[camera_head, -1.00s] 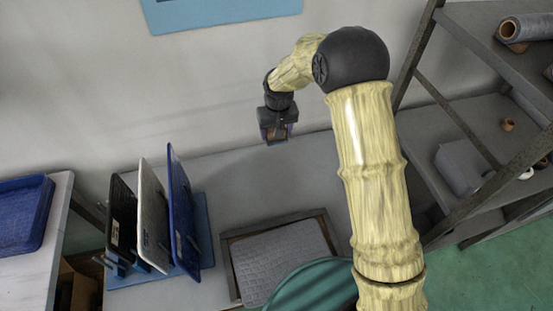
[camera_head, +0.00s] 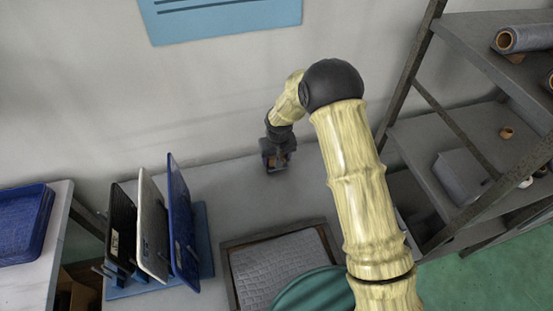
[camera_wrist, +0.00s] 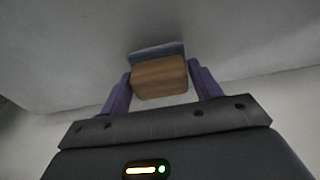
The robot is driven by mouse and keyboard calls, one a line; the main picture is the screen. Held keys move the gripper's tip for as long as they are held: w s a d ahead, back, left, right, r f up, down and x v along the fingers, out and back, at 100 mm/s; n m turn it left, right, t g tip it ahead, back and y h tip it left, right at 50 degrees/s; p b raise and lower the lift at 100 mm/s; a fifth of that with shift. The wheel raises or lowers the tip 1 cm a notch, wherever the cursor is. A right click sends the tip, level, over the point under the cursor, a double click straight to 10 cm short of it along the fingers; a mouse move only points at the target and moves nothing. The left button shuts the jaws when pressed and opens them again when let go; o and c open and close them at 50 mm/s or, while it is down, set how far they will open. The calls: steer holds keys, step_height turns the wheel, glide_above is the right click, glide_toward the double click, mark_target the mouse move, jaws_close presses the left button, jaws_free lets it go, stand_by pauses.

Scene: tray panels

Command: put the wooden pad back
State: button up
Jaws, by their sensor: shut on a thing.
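My gripper (camera_head: 276,165) hangs over the grey bench behind the framed tray. In the wrist view my gripper (camera_wrist: 160,85) has its two purple fingers on either side of a brown wooden pad (camera_wrist: 160,77), shut on it. A grey-blue layer shows along the pad's far edge. In the head view the pad is mostly hidden by the gripper. I cannot tell whether the pad touches the bench.
A blue rack (camera_head: 205,240) at the left holds a black, a white and a blue panel (camera_head: 182,225) upright. A framed tray (camera_head: 228,270) with a grey textured sheet and a teal round thing (camera_head: 312,290) lie in front. Metal shelves (camera_head: 440,150) stand at the right. The bench behind the tray is clear.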

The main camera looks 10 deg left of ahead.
steer(key=shift+s+a+f, duration=0.1)
steer(key=shift+f, duration=0.45)
steer(key=shift+s, duration=0.1)
steer(key=shift+f, duration=0.1)
steer(key=o, duration=1)
steer(key=shift+c, duration=0.2)
step_height(320, 180, up, 12)
steer(key=s, duration=0.1)
steer(key=shift+s+d, duration=0.2)
steer(key=shift+d, duration=0.2)
